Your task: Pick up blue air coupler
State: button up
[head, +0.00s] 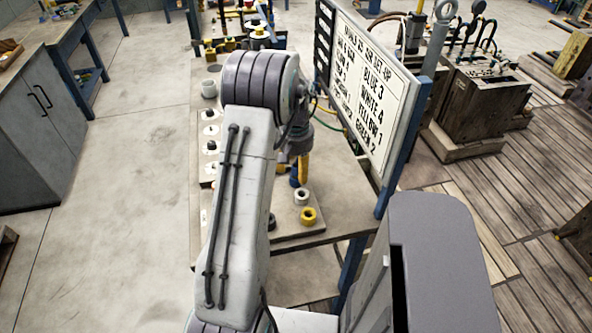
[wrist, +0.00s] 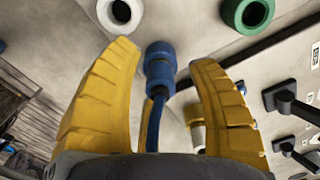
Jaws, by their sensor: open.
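The blue air coupler (wrist: 160,65) shows in the wrist view, with a blue hose (wrist: 154,122) running from it towards my palm. My gripper (wrist: 166,54) is open, with one yellow finger on each side of the coupler and a visible gap on both sides. The coupler's end reaches about level with the fingertips. In the head view my gripper (head: 303,168) is partly hidden by my arm, low over the bench. A blue part (head: 294,178) shows beside its yellow finger there; I cannot tell whether it is the coupler.
A white ring (wrist: 120,12) and a green ring (wrist: 248,13) lie beyond the fingertips. The head view shows a white ring (head: 302,196) and yellow ring (head: 309,215) on the bench (head: 336,195). A lettered board (head: 368,88) stands along the bench's right side.

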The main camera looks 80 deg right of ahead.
jog(key=shift+c, duration=0.4)
grip_shut()
